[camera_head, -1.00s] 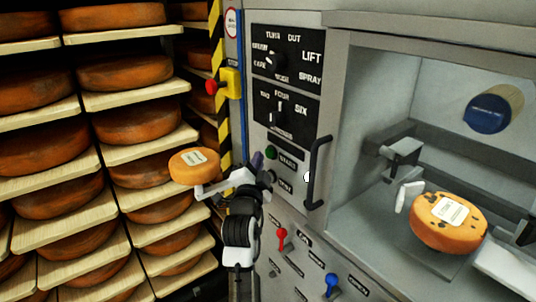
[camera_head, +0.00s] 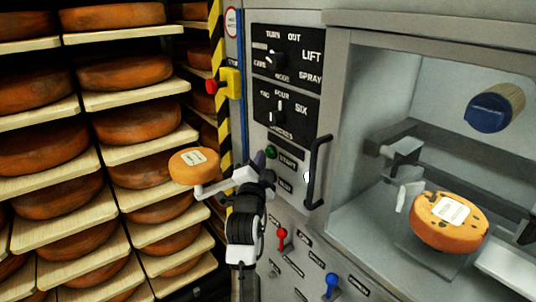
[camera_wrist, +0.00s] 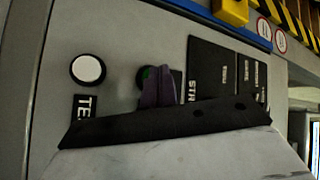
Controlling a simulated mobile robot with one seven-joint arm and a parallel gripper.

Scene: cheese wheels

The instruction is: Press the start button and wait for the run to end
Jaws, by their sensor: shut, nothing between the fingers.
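The green start button (camera_head: 271,152) sits on the grey machine front, beside the START label. The white test button (camera_wrist: 88,69) is to the left in the wrist view, clear of the fingers. A labelled cheese wheel (camera_head: 448,225) sits inside the open machine bay below a blue-ended roller (camera_head: 490,112).
A black handle (camera_head: 316,170) stands right of the buttons. Dial panels are above. A red lever (camera_head: 282,239) and a blue lever (camera_head: 331,284) are below. A red stop button (camera_head: 211,86) is on a yellow box. Shelves of cheese wheels (camera_head: 140,145) fill the left.

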